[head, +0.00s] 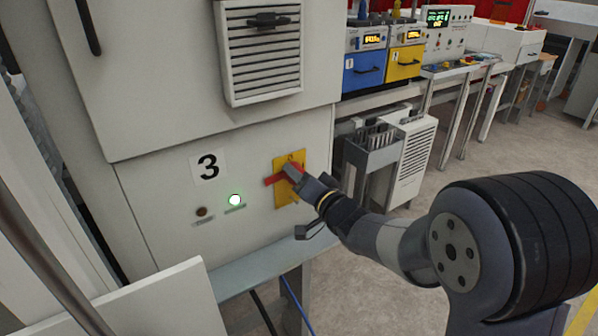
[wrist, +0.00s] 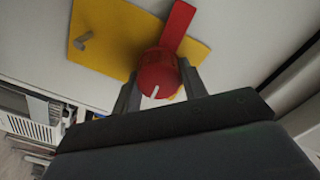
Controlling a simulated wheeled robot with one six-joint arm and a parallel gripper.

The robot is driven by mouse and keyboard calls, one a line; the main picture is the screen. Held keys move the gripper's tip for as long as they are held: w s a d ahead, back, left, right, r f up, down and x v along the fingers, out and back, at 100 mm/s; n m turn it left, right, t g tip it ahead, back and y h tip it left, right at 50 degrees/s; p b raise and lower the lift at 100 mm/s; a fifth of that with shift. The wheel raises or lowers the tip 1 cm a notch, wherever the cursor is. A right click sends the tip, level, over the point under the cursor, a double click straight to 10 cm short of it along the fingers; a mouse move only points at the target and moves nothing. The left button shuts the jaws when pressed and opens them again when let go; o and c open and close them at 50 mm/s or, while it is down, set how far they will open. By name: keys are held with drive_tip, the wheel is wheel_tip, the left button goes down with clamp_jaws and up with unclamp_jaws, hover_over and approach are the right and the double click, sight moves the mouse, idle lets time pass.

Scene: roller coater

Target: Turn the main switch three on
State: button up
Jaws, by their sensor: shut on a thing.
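In the wrist view the red handle (wrist: 160,72) has a round knob with a white mark, and a bar pointing up and slightly right over the yellow plate (wrist: 110,38). In the head view the bar looks near horizontal, pointing left. My gripper (head: 292,175) is shut on the knob; its fingers sit on both sides in the wrist view (wrist: 160,92). A green-white lamp (head: 235,200) is lit left of the switch.
A dark, unlit lamp (head: 202,212) is beside the lit one. A vent grille (head: 262,55) sticks out above the panel. A grey ledge (head: 250,270) runs below. Blue (head: 364,70) and yellow (head: 404,62) units stand at the back right. Open floor lies right.

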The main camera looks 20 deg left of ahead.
drive_tip(key=shift+m, duration=0.5)
drive_tip(key=o, duration=1)
drive_tip(key=shift+d, duration=0.1)
drive_tip(key=b+v, duration=0.2)
drive_tip(key=v, duration=0.8)
drive_tip(key=shift+s+d, duration=0.2)
drive_tip(key=shift+s, duration=0.1)
drive_tip(key=shift+a, duration=0.1)
